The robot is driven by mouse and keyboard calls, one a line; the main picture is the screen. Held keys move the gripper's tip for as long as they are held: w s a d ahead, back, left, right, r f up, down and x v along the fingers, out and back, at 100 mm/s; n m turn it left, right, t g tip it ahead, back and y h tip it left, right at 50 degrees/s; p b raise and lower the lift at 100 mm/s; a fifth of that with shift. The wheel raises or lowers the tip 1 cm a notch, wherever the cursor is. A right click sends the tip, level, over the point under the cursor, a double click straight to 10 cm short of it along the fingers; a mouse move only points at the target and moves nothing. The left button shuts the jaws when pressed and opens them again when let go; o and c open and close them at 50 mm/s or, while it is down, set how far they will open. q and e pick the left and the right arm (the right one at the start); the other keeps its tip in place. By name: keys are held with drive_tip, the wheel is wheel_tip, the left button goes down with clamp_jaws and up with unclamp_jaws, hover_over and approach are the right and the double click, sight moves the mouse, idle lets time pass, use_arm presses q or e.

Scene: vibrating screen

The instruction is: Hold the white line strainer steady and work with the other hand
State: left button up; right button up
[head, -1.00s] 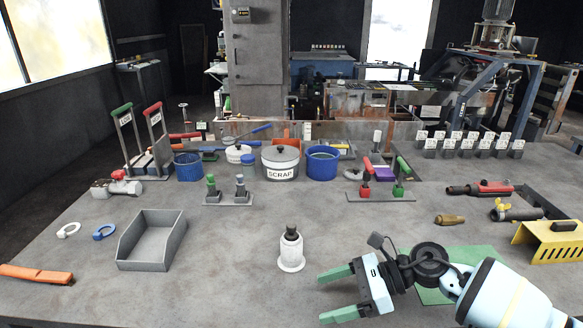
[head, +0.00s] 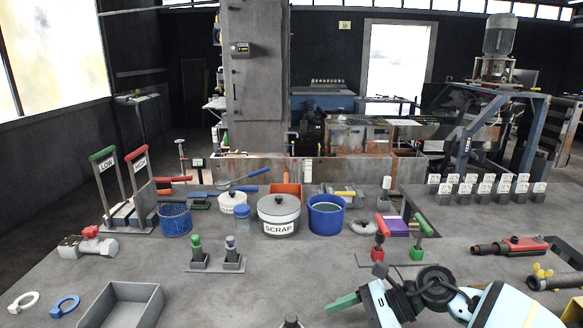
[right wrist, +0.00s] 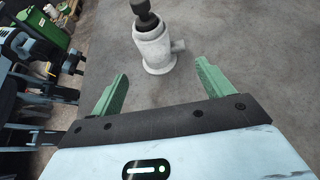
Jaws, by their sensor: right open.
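The white line strainer is a small white cylindrical body with a dark top and a short side branch. In the right wrist view the strainer (right wrist: 153,52) stands upright on the table, beyond my fingertips and in line with the gap between them. In the head view only its dark top (head: 290,322) shows at the bottom edge. My right gripper (right wrist: 162,78) is open and empty, with green fingers apart. In the head view one green finger (head: 343,303) shows, to the right of the strainer; the other is cut off. My left gripper is in no view.
Behind are a SCRAP pot (head: 279,229), a blue bucket (head: 326,219) and two stands with upright plungers or levers. The table between these and the strainer is clear.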

drive_tip(key=shift+b+x, duration=0.6)
drive_tip(key=shift+x, duration=4.3)
drive_tip(key=shift+c, duration=0.4)
drive_tip(key=c, duration=0.3)
drive_tip(key=o, duration=0.8)
drive_tip(key=shift+c, duration=0.6)
drive_tip(key=c, duration=0.7)
